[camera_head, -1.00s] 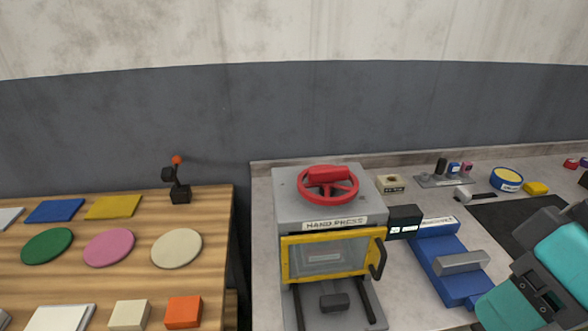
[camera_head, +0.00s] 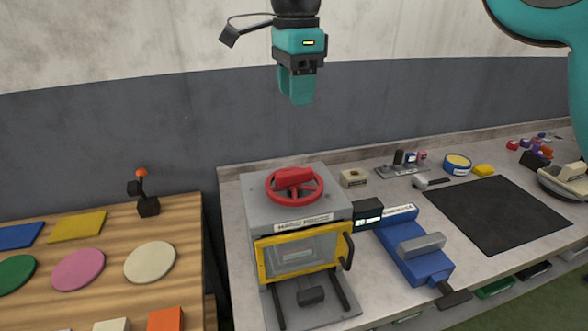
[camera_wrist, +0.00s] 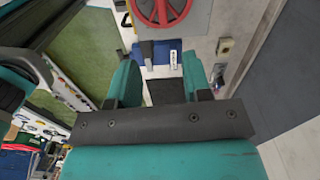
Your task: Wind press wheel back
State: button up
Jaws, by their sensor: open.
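The red press wheel (camera_head: 295,186) lies flat on top of the grey hand press (camera_head: 335,206), with a red bar across its hub. The press has a yellow-framed guard (camera_head: 300,254) on its front with a dark handle at its right. My gripper (camera_head: 297,98) points down, open and empty, in the air above the wheel and apart from it. In the wrist view the wheel (camera_wrist: 160,10) shows at the top, cut by the frame edge, beyond my open fingers (camera_wrist: 162,85).
A blue vise-like tool (camera_head: 415,252) stands right of the press, with a small dark display (camera_head: 367,217) between them. A black mat (camera_head: 495,215) lies further right. Left is a wooden table (camera_head: 185,235) with coloured discs and plates, and a gap before the bench.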

aim_at(294, 171)
notch_tip(294, 171, down, 17)
jog(key=p, duration=0.3)
jog(key=shift+w+a+f, duration=0.1)
jog(key=shift+f, duration=0.05)
grip_shut()
